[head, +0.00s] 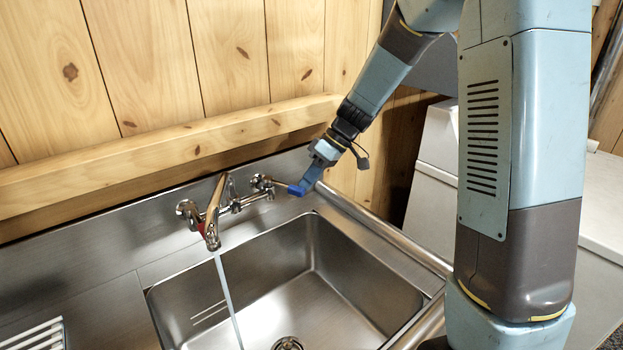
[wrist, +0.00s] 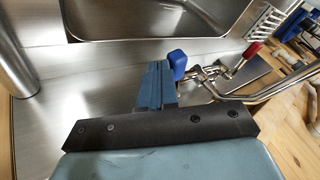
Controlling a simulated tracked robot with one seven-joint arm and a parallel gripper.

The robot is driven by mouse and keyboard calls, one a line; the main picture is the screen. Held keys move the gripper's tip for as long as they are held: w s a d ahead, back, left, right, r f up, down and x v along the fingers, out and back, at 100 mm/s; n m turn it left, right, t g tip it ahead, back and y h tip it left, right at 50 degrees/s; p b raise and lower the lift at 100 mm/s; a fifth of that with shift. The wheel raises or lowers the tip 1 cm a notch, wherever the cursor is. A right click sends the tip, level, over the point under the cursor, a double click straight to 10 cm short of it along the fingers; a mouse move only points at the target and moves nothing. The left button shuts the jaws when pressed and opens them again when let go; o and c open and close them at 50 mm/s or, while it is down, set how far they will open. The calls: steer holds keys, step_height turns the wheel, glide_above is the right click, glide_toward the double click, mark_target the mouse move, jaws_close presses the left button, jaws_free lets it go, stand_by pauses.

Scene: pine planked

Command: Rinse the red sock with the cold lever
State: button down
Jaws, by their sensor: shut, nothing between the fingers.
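A chrome wall tap (head: 211,225) runs a thin stream of water (head: 228,297) into the steel sink (head: 365,265). Its cold lever has a blue end (head: 296,190); this shows in the wrist view (wrist: 178,63). The hot lever's red end (wrist: 254,50) shows in the wrist view and is mostly hidden behind the spout in the head view. My gripper (head: 303,188) is shut and empty, its blue fingers (wrist: 157,70) right beside the blue end; I cannot tell if they touch. I see no red sock in either view.
A wooden ledge (head: 150,160) runs along the planked wall above the tap. A white rack (head: 38,336) lies at the lower left. A steel rail (head: 385,235) edges the sink's right side, with a pale cabinet (head: 425,205) beyond. The visible basin is empty except for its drain (head: 287,343).

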mark_target(302, 192)
steer(key=s+m+t, duration=0.1)
steer(key=s+a+m, duration=0.1)
steer(key=shift+s+m+t, duration=0.3)
steer(key=shift+m+t, duration=0.1)
steer(key=shift+s+a, duration=0.4)
steer(key=shift+s, duration=0.1)
